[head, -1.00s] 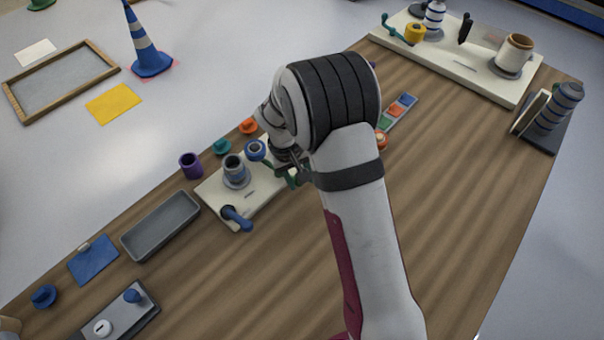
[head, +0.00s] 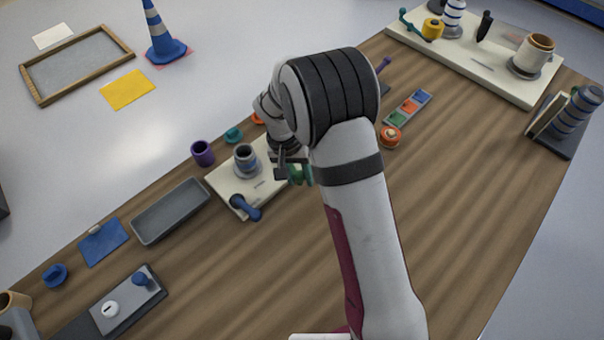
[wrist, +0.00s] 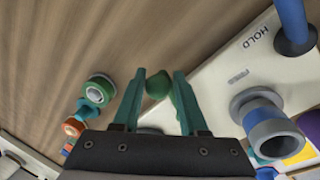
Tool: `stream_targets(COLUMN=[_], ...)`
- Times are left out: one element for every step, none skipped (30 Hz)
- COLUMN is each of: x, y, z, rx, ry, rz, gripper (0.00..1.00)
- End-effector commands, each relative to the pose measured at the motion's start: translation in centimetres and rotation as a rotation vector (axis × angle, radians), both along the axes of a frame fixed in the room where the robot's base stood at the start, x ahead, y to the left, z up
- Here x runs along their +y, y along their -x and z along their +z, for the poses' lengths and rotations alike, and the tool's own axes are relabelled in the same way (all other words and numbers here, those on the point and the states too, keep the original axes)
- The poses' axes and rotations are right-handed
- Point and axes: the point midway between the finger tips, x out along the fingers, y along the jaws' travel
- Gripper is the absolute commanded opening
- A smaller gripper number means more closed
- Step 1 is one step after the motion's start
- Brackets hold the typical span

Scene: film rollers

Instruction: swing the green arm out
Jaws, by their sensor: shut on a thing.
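The green arm is on the pale plate (head: 226,180), and only parts of it show. In the wrist view a green rounded knob (wrist: 158,84) sits between the fingertips. My gripper (wrist: 160,76) is shut on the green arm. A green round piece with a white ring (wrist: 98,90) lies left of the fingers, over bare wood. In the head view green (head: 301,175) shows just right of my gripper (head: 285,168), by the plate's right side. My arm covers the rest. The grey hub (head: 245,160) and blue arm (head: 247,207) are left of my gripper.
An orange roll (head: 390,136) and a strip of coloured squares (head: 408,107) are on the table to the right. A purple cup (head: 203,152) and grey tray (head: 170,211) are left of the plate. The wood below and right of my arm is clear.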

Motion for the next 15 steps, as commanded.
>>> stream_targets(x=[0.26,0.30,0.33,0.35,0.37,0.41,0.42,0.43,0.45,0.46,0.46,0.47,0.47,0.47,0.47], y=[-0.45,-0.42,-0.40,-0.38,-0.37,-0.36,-0.34,-0.34,-0.34,-0.33,-0.33,-0.33,-0.32,-0.32,-0.32], z=[0.16,0.16,0.16,0.16,0.16,0.15,0.15,0.16,0.16,0.15,0.15,0.15,0.15,0.15,0.15], rx=[-0.015,-0.015,-0.014,-0.014,-0.014,-0.014,-0.014,-0.013,-0.014,-0.013,-0.014,-0.014,-0.013,-0.013,-0.013], ry=[-0.005,-0.005,-0.004,-0.004,-0.004,-0.004,-0.004,-0.004,-0.004,-0.004,-0.004,-0.004,-0.004,-0.004,-0.004], rz=[-0.002,-0.008,-0.016,-0.020,-0.025,-0.031,-0.034,-0.037,-0.041,-0.043,-0.044,-0.046,-0.048,-0.048,-0.048], gripper=[0.00,0.00,0.00,0.00,0.00,0.00,0.00,0.00,0.00,0.00,0.00,0.00,0.00,0.00,0.00])
